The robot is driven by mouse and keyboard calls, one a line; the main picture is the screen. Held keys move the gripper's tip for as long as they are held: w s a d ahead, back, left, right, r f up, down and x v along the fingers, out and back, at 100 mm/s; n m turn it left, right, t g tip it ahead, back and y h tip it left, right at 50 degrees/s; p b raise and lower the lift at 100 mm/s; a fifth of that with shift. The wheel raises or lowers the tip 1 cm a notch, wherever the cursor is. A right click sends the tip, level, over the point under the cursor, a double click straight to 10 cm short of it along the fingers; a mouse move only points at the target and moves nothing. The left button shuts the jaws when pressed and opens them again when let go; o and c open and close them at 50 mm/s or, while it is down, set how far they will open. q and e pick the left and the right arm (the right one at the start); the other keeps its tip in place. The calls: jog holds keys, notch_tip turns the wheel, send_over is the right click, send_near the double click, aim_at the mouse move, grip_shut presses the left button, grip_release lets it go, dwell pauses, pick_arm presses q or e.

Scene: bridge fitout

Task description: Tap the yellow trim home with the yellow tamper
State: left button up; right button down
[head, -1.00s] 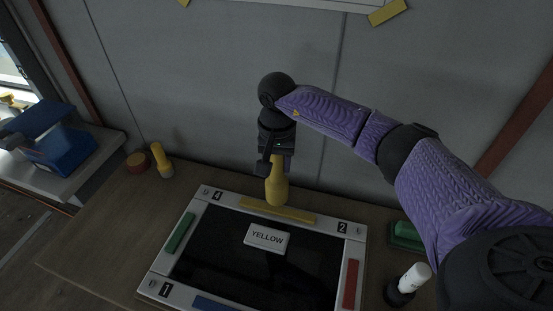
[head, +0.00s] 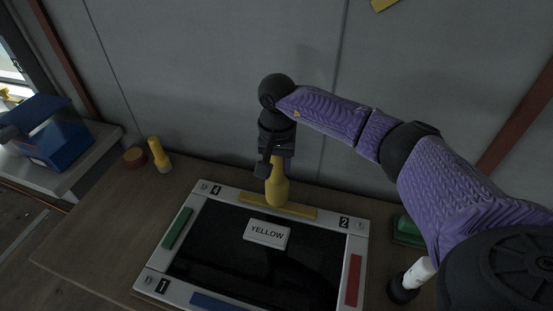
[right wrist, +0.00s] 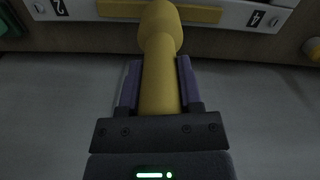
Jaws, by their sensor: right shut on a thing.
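The yellow tamper (head: 277,190) is upright in my right gripper (head: 276,166), which is shut on its handle. It also shows in the right wrist view (right wrist: 160,70), between the purple fingers of the gripper (right wrist: 160,90). The tamper's lower end is over the yellow trim (head: 300,212); whether they touch I cannot tell. The yellow trim lies along the far edge of the framed panel (head: 356,248), between the labels 4 and 2, and shows partly behind the tamper in the right wrist view (right wrist: 200,14). My left gripper is not in view.
A card reading YELLOW (head: 267,235) lies on the dark panel. Green (head: 177,228), red (head: 352,280) and blue (head: 215,303) trims sit on the other sides. A yellow-topped tool (head: 159,155) and a round reddish piece (head: 134,158) stand at left. A white-topped item (head: 418,272) stands at right.

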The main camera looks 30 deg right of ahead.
aim_at(277, 175)
pick_arm(q)
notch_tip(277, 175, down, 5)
jog(key=b, duration=0.3)
pick_arm(e)
notch_tip(277, 175, down, 5)
jog(key=shift+f, duration=0.2)
notch_tip(277, 175, up, 2)
jog(key=shift+s+p, duration=0.15)
jog(key=shift+p, duration=0.9)
jog(key=shift+w+r+p, duration=0.2)
jog(key=shift+r+p, duration=0.1)
jog(key=shift+p, duration=0.05)
notch_tip(277, 175, up, 4)
jog(key=p, duration=0.2)
jog(key=shift+r+p, duration=0.2)
jog(key=shift+p, duration=0.2)
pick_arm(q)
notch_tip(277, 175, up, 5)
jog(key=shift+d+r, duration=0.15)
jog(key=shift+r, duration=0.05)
pick_arm(e)
jog(key=shift+f, duration=0.2)
